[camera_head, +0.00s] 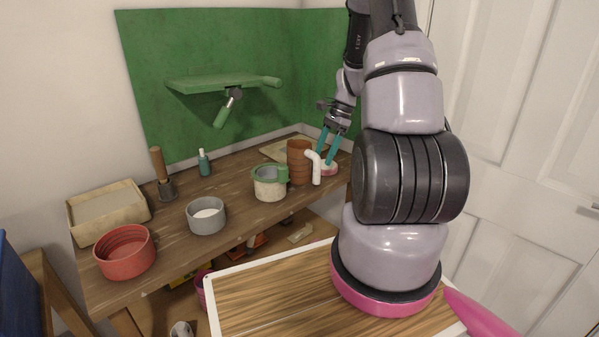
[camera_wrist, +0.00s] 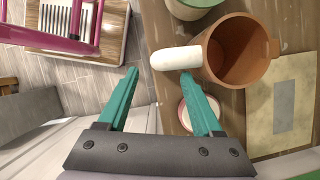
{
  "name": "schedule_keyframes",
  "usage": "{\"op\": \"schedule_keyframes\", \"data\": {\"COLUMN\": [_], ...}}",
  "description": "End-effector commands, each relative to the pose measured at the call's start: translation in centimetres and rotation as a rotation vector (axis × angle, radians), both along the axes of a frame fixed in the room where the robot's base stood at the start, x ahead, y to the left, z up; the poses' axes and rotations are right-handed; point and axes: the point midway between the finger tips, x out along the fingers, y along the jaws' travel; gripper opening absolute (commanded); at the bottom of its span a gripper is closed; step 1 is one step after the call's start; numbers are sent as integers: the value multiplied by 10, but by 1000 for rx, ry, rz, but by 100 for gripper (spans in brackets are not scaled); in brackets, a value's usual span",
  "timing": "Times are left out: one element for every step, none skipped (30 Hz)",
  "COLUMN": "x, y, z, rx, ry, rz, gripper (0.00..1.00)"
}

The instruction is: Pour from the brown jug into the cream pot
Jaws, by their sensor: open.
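The brown jug (camera_head: 298,165) stands upright on the wooden bench, with its white handle (camera_head: 315,168) on the right side. The cream pot (camera_head: 269,188) with a green rim stands just left of the jug. My gripper (camera_head: 326,158) is open, its teal fingers pointing down beside the handle. In the wrist view the white handle (camera_wrist: 176,58) lies just past the open fingertips (camera_wrist: 160,73), and I cannot tell whether they touch it. The jug (camera_wrist: 238,58) looks empty inside as far as I see. Part of the pot (camera_wrist: 190,10) shows at the top edge.
A small pink-and-white dish (camera_head: 328,169) sits behind the handle near the fingers. A grey bowl (camera_head: 206,218), red pot (camera_head: 126,252), tan tray (camera_head: 107,211), trowel-like tool (camera_head: 162,180) and teal bottle (camera_head: 204,163) stand left. A green shelf (camera_head: 222,83) overhangs the back.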

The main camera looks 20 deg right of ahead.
Motion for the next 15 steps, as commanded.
{"op": "schedule_keyframes", "data": {"x": [-1, -1, -1, -1, -1, -1, -1, -2, -2, -3, -3, -4, -4, -4, -4], "y": [2, 3, 4, 5, 6, 7, 9, 10, 12, 14, 16, 19, 20, 22, 23], "z": [-6, -9, -11, -13, -14, -17, -20, -23, -29, -33, -38, -44, -48, -51, -55], "rx": [0, 0, 0, -1, -1, 0, 0, 0, 0, 1, 1, 1, 1, 1, 0], "ry": [2, 2, 1, 0, 0, 1, 1, 1, 1, 2, 2, 2, 2, 2, 1], "rz": [1, 1, 0, 0, 0, 0, 0, 1, 2, 0, 0, 1, 1, 0, 0], "gripper": [67, 67, 67, 67, 67, 67, 67, 67, 67, 67, 67, 67, 67, 67, 67]}}
